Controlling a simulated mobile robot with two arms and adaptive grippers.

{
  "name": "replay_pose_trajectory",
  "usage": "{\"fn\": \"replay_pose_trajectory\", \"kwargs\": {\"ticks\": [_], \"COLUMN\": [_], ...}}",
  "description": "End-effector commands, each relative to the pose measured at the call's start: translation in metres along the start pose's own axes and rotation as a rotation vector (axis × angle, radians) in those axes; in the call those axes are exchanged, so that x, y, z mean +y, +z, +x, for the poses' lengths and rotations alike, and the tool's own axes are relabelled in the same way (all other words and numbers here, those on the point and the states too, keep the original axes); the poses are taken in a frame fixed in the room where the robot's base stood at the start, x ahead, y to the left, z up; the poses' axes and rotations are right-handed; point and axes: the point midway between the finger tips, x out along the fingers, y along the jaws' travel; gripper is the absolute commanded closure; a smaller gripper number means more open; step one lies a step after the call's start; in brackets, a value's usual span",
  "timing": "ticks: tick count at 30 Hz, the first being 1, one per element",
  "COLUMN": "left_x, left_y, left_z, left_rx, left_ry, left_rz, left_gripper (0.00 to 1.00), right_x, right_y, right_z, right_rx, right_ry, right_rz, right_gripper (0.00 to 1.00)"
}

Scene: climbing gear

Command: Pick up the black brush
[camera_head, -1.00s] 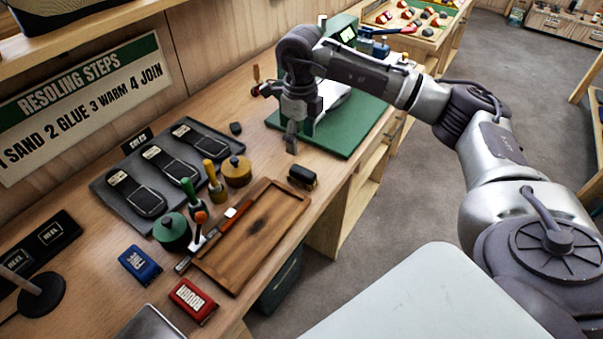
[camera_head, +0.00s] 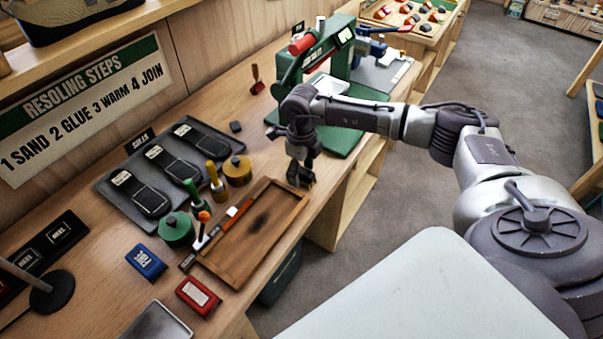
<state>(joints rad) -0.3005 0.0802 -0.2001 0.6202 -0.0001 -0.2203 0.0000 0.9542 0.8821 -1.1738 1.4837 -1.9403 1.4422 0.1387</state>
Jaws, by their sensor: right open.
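The black brush (camera_head: 304,182) lies on the workbench just past the upper right corner of the wooden tray. It is mostly hidden by my right gripper (camera_head: 300,172), which points down right over it. The right gripper is open, with its fingers at the brush; I cannot tell whether they touch it. My left gripper is not in view.
The wooden tray (camera_head: 284,207) lies close by, with a green pot (camera_head: 176,230) and a yellow pot (camera_head: 237,169) to its left. A green press (camera_head: 343,62) on a green base stands behind my arm. The bench's front edge is close to the brush.

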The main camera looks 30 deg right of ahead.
Motion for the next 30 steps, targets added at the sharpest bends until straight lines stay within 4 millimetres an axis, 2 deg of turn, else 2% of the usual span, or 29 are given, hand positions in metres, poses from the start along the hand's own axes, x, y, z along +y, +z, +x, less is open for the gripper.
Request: {"fn": "replay_pose_trajectory", "kwargs": {"ticks": [2, 13, 23, 26, 30], "left_x": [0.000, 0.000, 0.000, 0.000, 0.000], "left_y": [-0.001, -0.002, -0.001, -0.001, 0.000], "left_z": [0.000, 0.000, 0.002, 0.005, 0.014], "left_rx": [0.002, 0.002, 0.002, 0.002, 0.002], "left_ry": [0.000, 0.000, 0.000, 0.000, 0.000], "left_rz": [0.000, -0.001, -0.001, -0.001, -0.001], "left_gripper": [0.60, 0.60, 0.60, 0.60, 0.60], "right_x": [0.000, 0.000, 0.000, 0.000, -0.001], "right_y": [0.000, 0.000, 0.000, 0.001, 0.001], "right_z": [0.000, 0.000, -0.002, -0.008, -0.027], "right_rx": [0.000, 0.001, 0.000, -0.002, -0.004], "right_ry": [0.000, 0.000, 0.001, 0.001, -0.002], "right_rz": [0.000, 0.000, -0.001, -0.001, -0.001], "right_gripper": [0.38, 0.99, 1.00, 1.00, 1.00]}}
